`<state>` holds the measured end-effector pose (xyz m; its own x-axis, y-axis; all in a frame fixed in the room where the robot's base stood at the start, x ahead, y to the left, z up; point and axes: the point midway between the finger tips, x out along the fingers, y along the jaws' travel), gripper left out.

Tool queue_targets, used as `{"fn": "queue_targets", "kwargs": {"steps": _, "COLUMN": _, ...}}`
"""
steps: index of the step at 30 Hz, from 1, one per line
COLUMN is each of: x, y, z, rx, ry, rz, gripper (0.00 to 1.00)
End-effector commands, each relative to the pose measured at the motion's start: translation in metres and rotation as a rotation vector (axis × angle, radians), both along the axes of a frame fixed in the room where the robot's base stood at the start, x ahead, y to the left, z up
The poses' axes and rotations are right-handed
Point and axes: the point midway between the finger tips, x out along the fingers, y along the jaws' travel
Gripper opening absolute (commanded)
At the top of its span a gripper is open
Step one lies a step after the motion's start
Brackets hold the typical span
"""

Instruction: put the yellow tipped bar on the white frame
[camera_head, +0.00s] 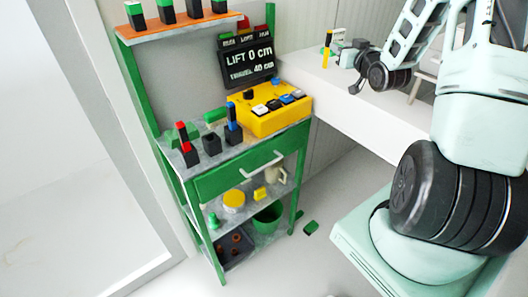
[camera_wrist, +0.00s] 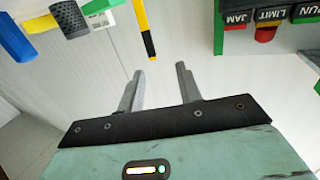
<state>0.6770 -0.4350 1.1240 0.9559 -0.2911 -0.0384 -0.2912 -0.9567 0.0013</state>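A thin upright bar in yellow and black (camera_head: 327,46) stands at the left of my gripper (camera_head: 350,62) in the head view. In the wrist view the bar (camera_wrist: 146,30) is mostly yellow with a dark band near its lower end. It lies beyond the fingertips, roughly in line with the gap between them. My gripper (camera_wrist: 158,78) is open, and nothing shows between its fingers. A long white body (camera_head: 345,95) runs below my gripper; I cannot tell whether it is the white frame.
A green cart (camera_head: 235,180) stands at the left. It carries a red tipped bar (camera_head: 182,132), a blue tipped bar (camera_head: 232,112), a yellow button box (camera_head: 268,120) and a dark sign (camera_head: 247,62). Coloured parts (camera_wrist: 70,17) crowd the wrist view's upper left.

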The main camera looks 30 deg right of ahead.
Motion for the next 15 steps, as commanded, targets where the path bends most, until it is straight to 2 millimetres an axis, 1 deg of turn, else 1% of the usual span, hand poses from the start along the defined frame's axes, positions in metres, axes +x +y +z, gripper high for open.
{"fn": "queue_targets", "kwargs": {"steps": 1, "x": 0.013, "y": 0.022, "z": 0.001, "rx": 0.006, "ry": 0.036, "rz": 0.035, "gripper": 0.35}}
{"fn": "queue_targets", "kwargs": {"steps": 2, "x": 0.02, "y": 0.037, "z": -0.001, "rx": 0.012, "ry": 0.067, "rz": 0.055, "gripper": 0.35}}
{"fn": "queue_targets", "kwargs": {"steps": 4, "x": 0.037, "y": 0.083, "z": -0.005, "rx": 0.027, "ry": 0.16, "rz": 0.117, "gripper": 0.35}}
{"fn": "queue_targets", "kwargs": {"steps": 5, "x": 0.043, "y": 0.106, "z": -0.008, "rx": 0.034, "ry": 0.208, "rz": 0.145, "gripper": 0.35}}
{"fn": "queue_targets", "kwargs": {"steps": 6, "x": 0.048, "y": 0.138, "z": -0.012, "rx": 0.041, "ry": 0.277, "rz": 0.186, "gripper": 0.35}}
{"fn": "queue_targets", "kwargs": {"steps": 8, "x": 0.049, "y": 0.188, "z": -0.017, "rx": 0.047, "ry": 0.383, "rz": 0.247, "gripper": 0.35}}
{"fn": "queue_targets", "kwargs": {"steps": 9, "x": 0.045, "y": 0.22, "z": -0.021, "rx": 0.05, "ry": 0.456, "rz": 0.288, "gripper": 0.35}}
{"fn": "queue_targets", "kwargs": {"steps": 11, "x": 0.034, "y": 0.268, "z": -0.026, "rx": 0.047, "ry": 0.562, "rz": 0.347, "gripper": 0.35}}
{"fn": "queue_targets", "kwargs": {"steps": 12, "x": 0.022, "y": 0.298, "z": -0.03, "rx": 0.042, "ry": 0.636, "rz": 0.387, "gripper": 0.35}}
{"fn": "queue_targets", "kwargs": {"steps": 14, "x": -0.001, "y": 0.342, "z": -0.034, "rx": 0.029, "ry": 0.745, "rz": 0.448, "gripper": 0.35}}
{"fn": "queue_targets", "kwargs": {"steps": 15, "x": -0.02, "y": 0.369, "z": -0.037, "rx": 0.018, "ry": 0.819, "rz": 0.487, "gripper": 0.35}}
